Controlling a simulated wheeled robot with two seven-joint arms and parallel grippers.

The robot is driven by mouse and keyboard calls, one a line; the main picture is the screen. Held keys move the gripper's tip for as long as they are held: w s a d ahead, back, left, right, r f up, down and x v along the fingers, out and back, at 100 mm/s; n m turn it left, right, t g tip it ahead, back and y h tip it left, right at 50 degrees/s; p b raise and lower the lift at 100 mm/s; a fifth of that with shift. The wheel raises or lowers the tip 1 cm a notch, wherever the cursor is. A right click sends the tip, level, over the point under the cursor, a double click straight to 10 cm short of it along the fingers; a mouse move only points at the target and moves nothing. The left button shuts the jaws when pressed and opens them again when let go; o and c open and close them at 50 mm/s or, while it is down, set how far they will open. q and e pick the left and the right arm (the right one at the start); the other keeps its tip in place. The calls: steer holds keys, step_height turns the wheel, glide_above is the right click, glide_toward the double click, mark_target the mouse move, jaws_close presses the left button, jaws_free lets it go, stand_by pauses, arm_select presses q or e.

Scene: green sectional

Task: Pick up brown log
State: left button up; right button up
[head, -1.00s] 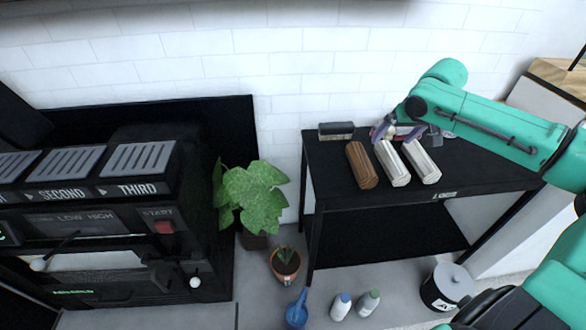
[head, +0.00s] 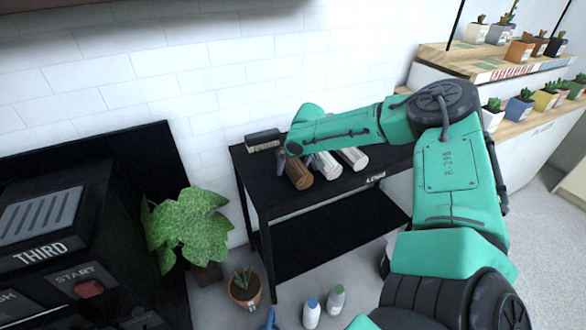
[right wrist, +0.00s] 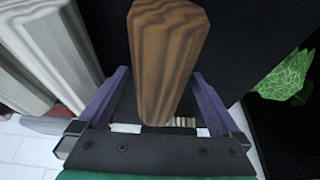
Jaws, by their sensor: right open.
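The brown log (head: 300,177) lies on the black table (head: 262,188), at the left of two pale logs. In the right wrist view the brown log (right wrist: 168,45) has wavy grain and its near end reaches between the purple fingers. My right gripper (right wrist: 161,76) is open, with one finger on each side of that log and a visible gap at the sides. In the head view my right arm hides most of the gripper and part of the log. My left gripper is not in view.
Two pale logs (head: 326,167) (head: 353,158) lie close to the right of the brown one. A dark brush (head: 263,141) lies behind, by the white wall. A leafy plant (head: 188,228) and a small potted plant (head: 244,286) stand left of the table.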

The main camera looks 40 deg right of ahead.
steer(key=shift+r, duration=0.1)
steer(key=shift+c, duration=0.3)
jaws_close()
steer(key=shift+r, duration=0.1)
